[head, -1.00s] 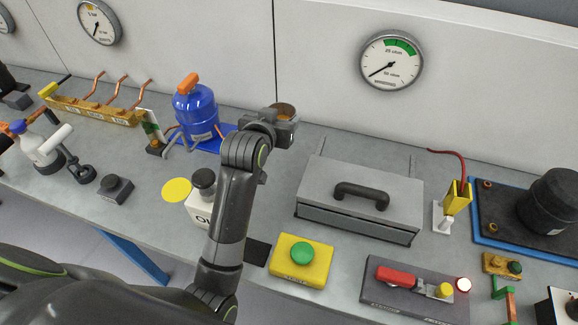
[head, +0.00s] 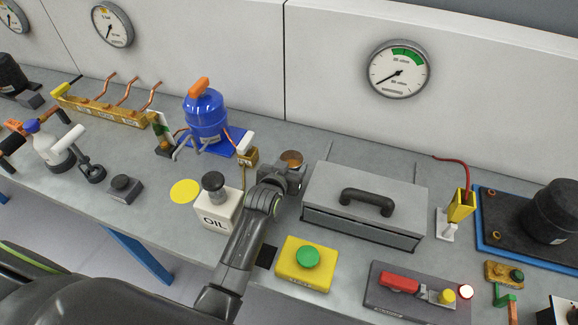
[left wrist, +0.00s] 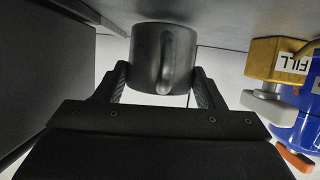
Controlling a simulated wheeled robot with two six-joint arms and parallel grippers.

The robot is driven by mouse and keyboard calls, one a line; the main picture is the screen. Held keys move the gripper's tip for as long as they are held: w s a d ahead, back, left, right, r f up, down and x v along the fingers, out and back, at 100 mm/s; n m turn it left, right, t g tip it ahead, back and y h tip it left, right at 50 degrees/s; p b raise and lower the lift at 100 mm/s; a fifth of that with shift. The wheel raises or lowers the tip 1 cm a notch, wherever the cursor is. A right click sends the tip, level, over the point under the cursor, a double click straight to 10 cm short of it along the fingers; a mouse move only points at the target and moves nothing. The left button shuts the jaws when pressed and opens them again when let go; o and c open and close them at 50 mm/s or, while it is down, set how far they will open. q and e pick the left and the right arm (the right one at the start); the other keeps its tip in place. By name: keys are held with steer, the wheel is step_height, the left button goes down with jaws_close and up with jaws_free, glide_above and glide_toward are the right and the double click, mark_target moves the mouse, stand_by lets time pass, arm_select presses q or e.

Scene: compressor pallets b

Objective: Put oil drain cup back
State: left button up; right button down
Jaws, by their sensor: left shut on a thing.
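The oil drain cup, dark grey with a brownish top, shows in the head view (head: 291,157) left of the grey lidded box. In the left wrist view the cup (left wrist: 164,60) sits between both fingers, its handle facing the camera. My left gripper (head: 283,176) is shut on the cup; its fingers also show in the left wrist view (left wrist: 160,85). I cannot tell how far the cup is above the bench. A dark square (head: 266,256) on the bench is partly hidden behind my left arm. My right gripper is out of view.
The grey box (head: 365,195) stands close right of the cup. A white oil can (head: 217,210) is left of my arm, a yellow green-button box (head: 305,264) in front. Behind left are a blue tank (head: 205,117) and a yellow fill fitting (left wrist: 275,60). A yellow disc (head: 184,191) lies left.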

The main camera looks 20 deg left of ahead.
arm_select(q)
steer(key=shift+f, duration=0.25)
steer(key=shift+f, duration=0.15)
steer(key=o, duration=1.1)
